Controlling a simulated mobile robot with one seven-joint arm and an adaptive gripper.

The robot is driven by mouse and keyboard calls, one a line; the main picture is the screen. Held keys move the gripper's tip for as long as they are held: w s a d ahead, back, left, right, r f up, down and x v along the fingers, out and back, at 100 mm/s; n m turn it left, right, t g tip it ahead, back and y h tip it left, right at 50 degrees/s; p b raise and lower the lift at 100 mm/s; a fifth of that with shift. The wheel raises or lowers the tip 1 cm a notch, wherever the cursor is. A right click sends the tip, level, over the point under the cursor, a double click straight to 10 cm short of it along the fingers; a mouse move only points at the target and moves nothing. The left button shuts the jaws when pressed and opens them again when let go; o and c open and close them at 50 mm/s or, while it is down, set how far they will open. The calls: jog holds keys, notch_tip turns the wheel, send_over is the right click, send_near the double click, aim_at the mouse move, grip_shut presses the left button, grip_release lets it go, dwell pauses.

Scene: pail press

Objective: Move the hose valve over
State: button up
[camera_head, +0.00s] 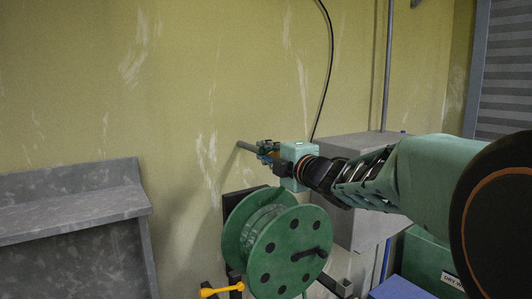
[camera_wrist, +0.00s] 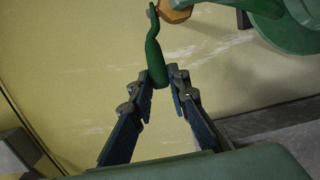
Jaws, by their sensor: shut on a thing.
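The hose valve shows in the wrist view as a green lever (camera_wrist: 155,55) with a brass-coloured hex part (camera_wrist: 175,10) at its upper end. My gripper (camera_wrist: 159,82) has its two fingertips on either side of the lever's lower, thicker end and is shut on it. In the head view my gripper (camera_head: 267,150) reaches left to the wall, at a grey pipe (camera_head: 248,147) above the hose reel. There the fingers and wrist hide most of the valve, so how far its lever is turned is not clear.
A green hose reel (camera_head: 272,250) with round holes stands just below my gripper. A grey box (camera_head: 345,150) is behind my wrist. A yellow handle (camera_head: 220,290) sticks out low. A grey bench (camera_head: 70,215) stands at left.

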jog(key=shift+w+a+b, duration=0.3)
jog(key=shift+w+a, duration=0.45)
jog(key=shift+a, duration=0.2)
jog(key=shift+x, duration=0.85)
jog(key=o, duration=0.9)
jog(key=shift+s+a, duration=0.1)
jog(key=shift+a, duration=0.1)
jog(key=shift+o, duration=0.2)
jog(key=shift+s+d, duration=0.1)
jog(key=shift+d, duration=0.05)
